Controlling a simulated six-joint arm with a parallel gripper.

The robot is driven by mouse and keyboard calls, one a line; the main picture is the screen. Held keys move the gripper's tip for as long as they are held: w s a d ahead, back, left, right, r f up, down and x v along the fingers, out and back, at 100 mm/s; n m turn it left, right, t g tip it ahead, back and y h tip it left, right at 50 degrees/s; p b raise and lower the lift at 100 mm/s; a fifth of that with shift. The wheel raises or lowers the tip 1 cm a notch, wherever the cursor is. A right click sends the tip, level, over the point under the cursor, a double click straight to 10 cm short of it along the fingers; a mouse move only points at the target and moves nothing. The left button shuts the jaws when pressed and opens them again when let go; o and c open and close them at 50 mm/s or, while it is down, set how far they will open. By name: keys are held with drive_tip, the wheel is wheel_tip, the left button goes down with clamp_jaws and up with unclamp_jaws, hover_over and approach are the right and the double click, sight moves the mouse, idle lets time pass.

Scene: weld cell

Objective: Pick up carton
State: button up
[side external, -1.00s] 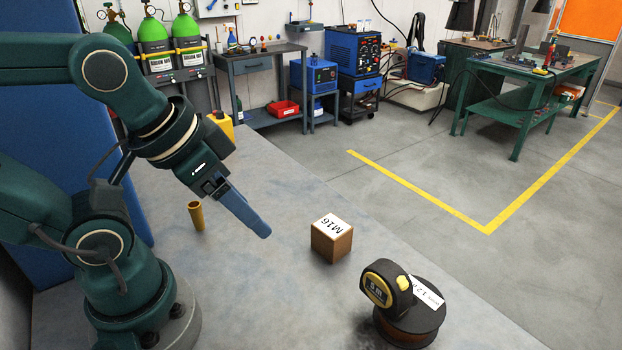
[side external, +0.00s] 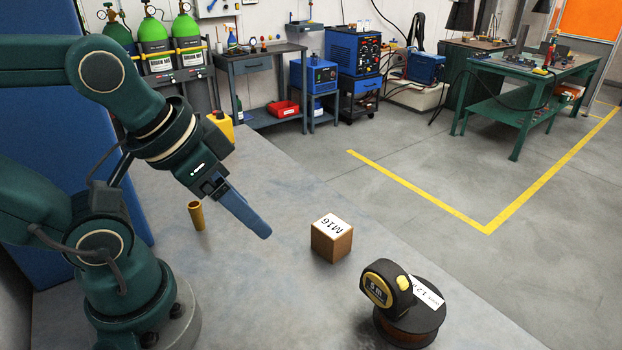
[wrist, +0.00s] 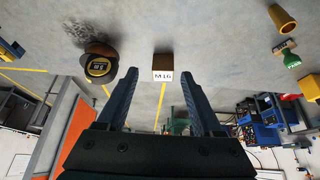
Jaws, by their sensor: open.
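The carton is a small brown box (side external: 332,239) with a white top label reading M16, standing on the grey table. In the wrist view the carton (wrist: 162,68) lies ahead, between the lines of my two fingers and beyond their tips. My gripper (side external: 262,232) is above the table, to the left of the carton and apart from it. In the wrist view my gripper (wrist: 161,82) shows two blue-grey fingers spread apart with nothing between them.
A yellow and black tape measure (side external: 386,285) sits on a dark spool (side external: 412,325) to the right of the carton. A brass tube (side external: 196,215) stands left of my gripper. A yellow container (side external: 222,126) stands behind. Table around the carton's left is clear.

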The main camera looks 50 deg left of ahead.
drive_tip(key=shift+o, duration=0.4)
drive_tip(key=o, duration=0.4)
drive_tip(key=shift+r, duration=0.1)
